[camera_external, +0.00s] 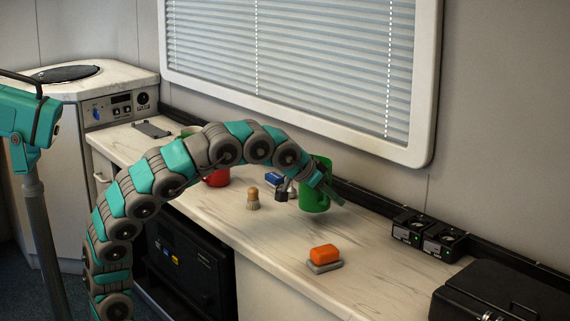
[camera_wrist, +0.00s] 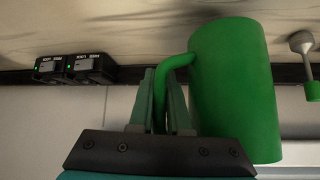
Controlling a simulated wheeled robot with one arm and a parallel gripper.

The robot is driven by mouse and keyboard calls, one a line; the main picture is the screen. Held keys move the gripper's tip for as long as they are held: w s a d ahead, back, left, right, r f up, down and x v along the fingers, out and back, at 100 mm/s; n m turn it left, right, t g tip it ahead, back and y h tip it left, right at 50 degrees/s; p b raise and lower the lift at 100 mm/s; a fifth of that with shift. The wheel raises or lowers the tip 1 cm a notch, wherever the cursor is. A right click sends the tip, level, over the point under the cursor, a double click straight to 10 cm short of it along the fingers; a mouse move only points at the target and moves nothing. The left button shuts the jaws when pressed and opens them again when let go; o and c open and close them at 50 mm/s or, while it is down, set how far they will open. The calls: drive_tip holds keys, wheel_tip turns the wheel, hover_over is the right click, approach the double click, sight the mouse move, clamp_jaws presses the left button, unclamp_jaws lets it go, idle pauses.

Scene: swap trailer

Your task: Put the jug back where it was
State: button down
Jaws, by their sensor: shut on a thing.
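The green jug (camera_external: 314,196) is at the far side of the worktop, below the window blind. My gripper (camera_external: 335,192) is at its side. In the wrist view the jug (camera_wrist: 232,90) fills the right of the middle, with its handle (camera_wrist: 177,62) reaching left between my gripper's two fingers (camera_wrist: 160,90). The fingers are shut on the handle. Part of the jug is hidden behind my gripper in the outside view. Whether its base touches the worktop I cannot tell.
A red vessel (camera_external: 217,178), a blue item (camera_external: 274,179) and a wooden-topped brush (camera_external: 253,200) stand left of the jug. An orange sponge (camera_external: 324,252) lies nearer the front edge. Black charger units (camera_external: 428,237) and a black case (camera_external: 500,292) are to the right.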

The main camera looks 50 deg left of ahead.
drive_tip(key=shift+f, duration=1.65)
drive_tip(key=shift+f+b, duration=0.25)
drive_tip(key=shift+b, duration=0.1)
drive_tip(key=c, duration=0.9)
unclamp_jaws()
drive_tip(key=shift+r, duration=0.15)
drive_tip(key=shift+r, duration=0.2)
drive_tip(key=p+v, duration=0.1)
drive_tip(key=v, duration=1)
drive_tip(key=shift+s+r, duration=0.2)
drive_tip(key=shift+s, duration=0.15)
